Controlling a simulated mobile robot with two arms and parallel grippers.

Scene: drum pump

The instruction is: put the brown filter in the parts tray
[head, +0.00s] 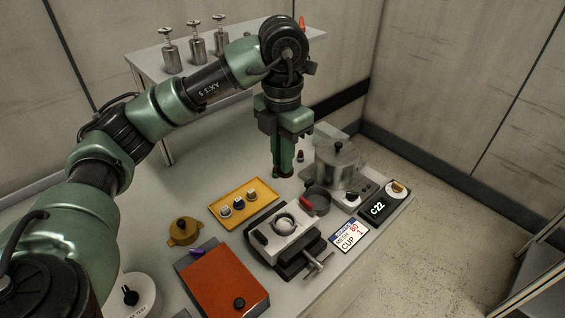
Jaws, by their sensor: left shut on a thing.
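My left gripper (283,172) points down above the back of the bench, behind the yellow tray. The yellow tray (262,184), which looks like the parts tray, holds several small pieces with white and blue parts. My right gripper is not in view.
An ochre lidded pot (184,231) and an orange-red box (225,283) stand at the left. A clamp-like fixture (284,237), a dark cup with a red handle (317,199), a metal pot (338,164) and a sign (349,237) fill the right.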

